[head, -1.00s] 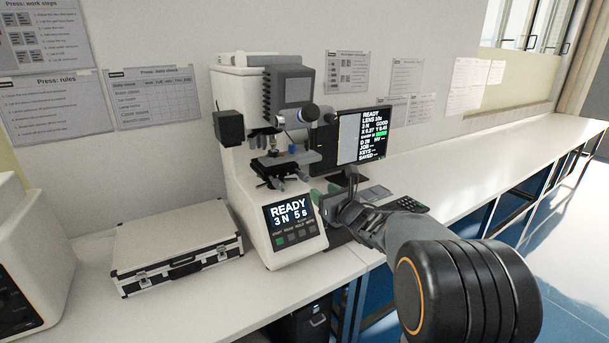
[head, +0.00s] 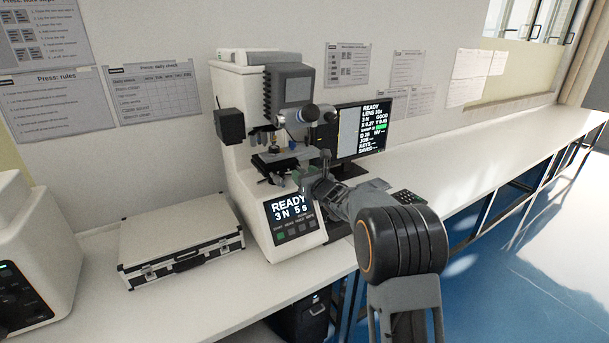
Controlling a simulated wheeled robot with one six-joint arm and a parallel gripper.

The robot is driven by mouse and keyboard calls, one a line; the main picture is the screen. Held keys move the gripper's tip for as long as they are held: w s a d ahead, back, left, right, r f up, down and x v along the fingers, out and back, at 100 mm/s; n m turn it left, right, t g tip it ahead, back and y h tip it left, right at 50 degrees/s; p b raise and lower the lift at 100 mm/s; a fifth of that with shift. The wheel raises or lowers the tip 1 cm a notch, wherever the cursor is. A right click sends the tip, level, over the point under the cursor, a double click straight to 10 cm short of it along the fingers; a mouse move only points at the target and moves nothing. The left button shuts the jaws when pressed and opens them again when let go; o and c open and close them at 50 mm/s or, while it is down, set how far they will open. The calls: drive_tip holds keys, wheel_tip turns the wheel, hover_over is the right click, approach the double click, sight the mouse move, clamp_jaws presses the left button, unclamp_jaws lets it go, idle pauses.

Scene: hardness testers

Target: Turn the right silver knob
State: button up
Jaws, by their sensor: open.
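The white hardness tester (head: 240,165) stands on the bench, with its turret and objective above a small dark stage (head: 285,157). Small knobs and fittings sit at and below the stage. I cannot make out the right silver knob for certain; my gripper covers the right side of the stage mount. My gripper (head: 303,178) reaches in from the right, close to that side, just above the tester's front display (head: 290,205). It is open. Its fingertips are small and partly lost against the machine, so I cannot tell whether they touch anything.
A monitor (head: 362,130) and a keypad (head: 408,196) stand right of the tester, behind my arm. A silver-edged case (head: 180,240) lies to its left. Another white machine (head: 30,255) is at far left. The bench is clear farther right.

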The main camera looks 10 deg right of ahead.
drive_tip(key=c, duration=0.9)
drive_tip(key=shift+c, duration=0.2)
drive_tip(key=shift+f+b, duration=0.15)
drive_tip(key=shift+b, duration=0.3)
